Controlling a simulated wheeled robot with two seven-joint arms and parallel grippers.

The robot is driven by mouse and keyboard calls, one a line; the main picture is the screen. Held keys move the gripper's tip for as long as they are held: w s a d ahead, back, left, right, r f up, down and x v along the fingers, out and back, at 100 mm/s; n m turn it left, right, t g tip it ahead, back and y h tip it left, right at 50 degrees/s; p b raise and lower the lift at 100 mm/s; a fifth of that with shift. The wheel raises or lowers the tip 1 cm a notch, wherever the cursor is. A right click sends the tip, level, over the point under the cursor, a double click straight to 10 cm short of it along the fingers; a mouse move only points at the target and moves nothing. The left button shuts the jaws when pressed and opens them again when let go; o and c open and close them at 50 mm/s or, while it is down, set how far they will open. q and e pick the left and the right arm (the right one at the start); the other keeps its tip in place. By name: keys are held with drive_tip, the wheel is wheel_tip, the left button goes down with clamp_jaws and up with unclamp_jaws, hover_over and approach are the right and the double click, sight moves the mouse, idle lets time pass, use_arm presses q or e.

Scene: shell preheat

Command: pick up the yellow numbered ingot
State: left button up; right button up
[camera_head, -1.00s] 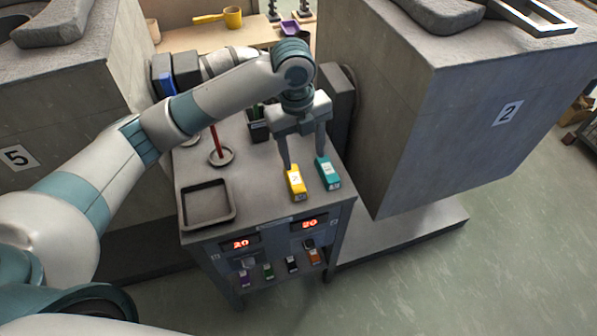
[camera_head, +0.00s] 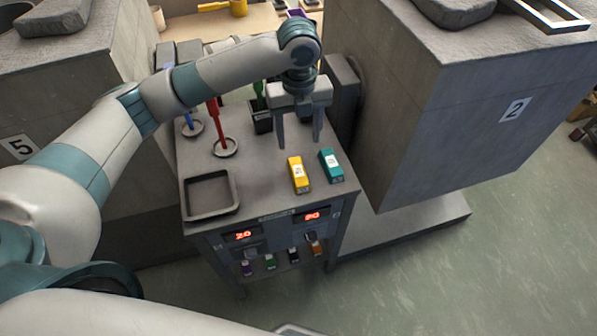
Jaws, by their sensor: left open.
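The yellow numbered ingot (camera_head: 298,175) lies on the grey top of the small cabinet (camera_head: 262,180), near its right front part. A white label shows on its upper face; I cannot read the number. A teal ingot (camera_head: 331,165) lies just to its right, apart from it. My left gripper (camera_head: 298,146) points down with its fingers spread and empty. Its fingertips appear behind and above the two ingots, touching neither. My right gripper is not in view.
A dark empty tray (camera_head: 211,194) sits left of the ingots. A red-handled tool (camera_head: 221,130) stands in a round holder, and a black box (camera_head: 261,122) is behind. Large blocks marked 5 (camera_head: 30,110) and 2 (camera_head: 470,110) flank the cabinet.

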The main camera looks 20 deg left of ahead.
use_arm(q)
drive_tip(key=p, duration=0.2)
hover_over(298, 171)
wheel_tip(298, 171, down, 8)
drive_tip(key=shift+d+f, duration=0.1)
drive_tip(key=shift+f, duration=0.55)
drive_tip(key=shift+f+p, duration=0.45)
drive_tip(key=shift+p, duration=0.2)
wheel_tip(298, 171, down, 3)
drive_tip(key=shift+f+p, duration=0.1)
drive_tip(key=shift+p, duration=0.65)
drive_tip(key=shift+f, duration=0.6)
